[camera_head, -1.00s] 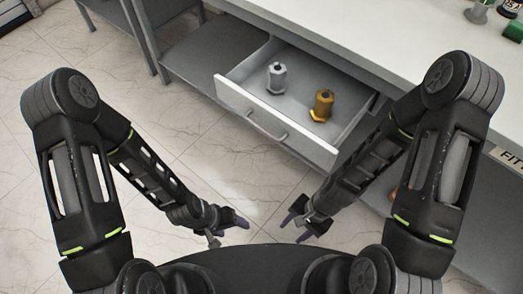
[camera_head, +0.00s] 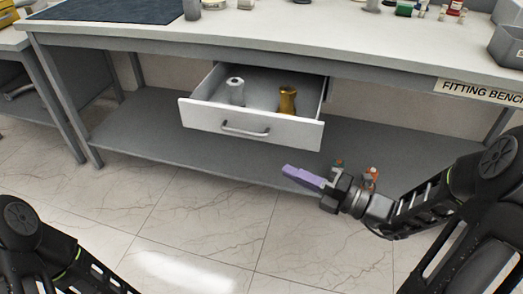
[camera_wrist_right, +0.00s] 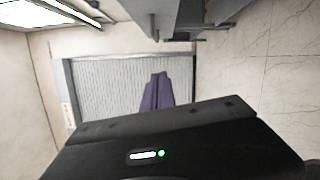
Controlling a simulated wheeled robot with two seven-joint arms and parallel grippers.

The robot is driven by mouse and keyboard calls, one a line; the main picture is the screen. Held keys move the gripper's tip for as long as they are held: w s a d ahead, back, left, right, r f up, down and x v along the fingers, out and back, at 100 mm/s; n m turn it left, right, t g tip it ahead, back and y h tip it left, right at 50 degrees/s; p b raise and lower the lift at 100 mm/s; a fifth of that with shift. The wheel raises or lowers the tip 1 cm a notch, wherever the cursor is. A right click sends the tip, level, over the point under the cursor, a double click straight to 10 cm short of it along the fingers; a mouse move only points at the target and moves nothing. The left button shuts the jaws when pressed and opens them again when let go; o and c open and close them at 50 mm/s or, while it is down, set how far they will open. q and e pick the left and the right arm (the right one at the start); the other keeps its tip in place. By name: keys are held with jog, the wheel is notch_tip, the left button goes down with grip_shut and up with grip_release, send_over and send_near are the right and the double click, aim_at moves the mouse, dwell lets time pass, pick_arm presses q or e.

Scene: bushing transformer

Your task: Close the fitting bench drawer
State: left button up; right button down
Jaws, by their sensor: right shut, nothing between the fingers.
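The drawer (camera_head: 290,132) of the fitting bench (camera_head: 375,72) is pulled out, with its white front facing me and a grey bar handle (camera_head: 245,131) on it. Inside stand a silver-white fitting (camera_head: 236,92) and a gold fitting (camera_head: 287,100). My right gripper (camera_head: 292,172) is shut and empty, its purple fingers pointing left. It is in front of and below the drawer's right end in the picture, apart from it. Its shut fingers also show in the right wrist view (camera_wrist_right: 157,90). My left arm shows at the lower left, but its gripper is outside the picture.
A grey lower shelf (camera_head: 150,130) runs under the bench. Small orange and green items (camera_head: 372,174) show beside my right gripper. The benchtop carries a dark mat (camera_head: 120,10) and a grey bin (camera_head: 508,45). The tiled floor before the drawer is clear.

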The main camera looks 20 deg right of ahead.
jog(key=shift+a, duration=0.1)
jog(key=w+a+r+b, duration=0.1)
jog(key=w+a+b, duration=0.2)
jog(key=w, duration=0.7)
jog(key=shift+w+a, duration=0.3)
jog(key=shift+a, duration=0.5)
jog(key=shift+w+r, duration=0.1)
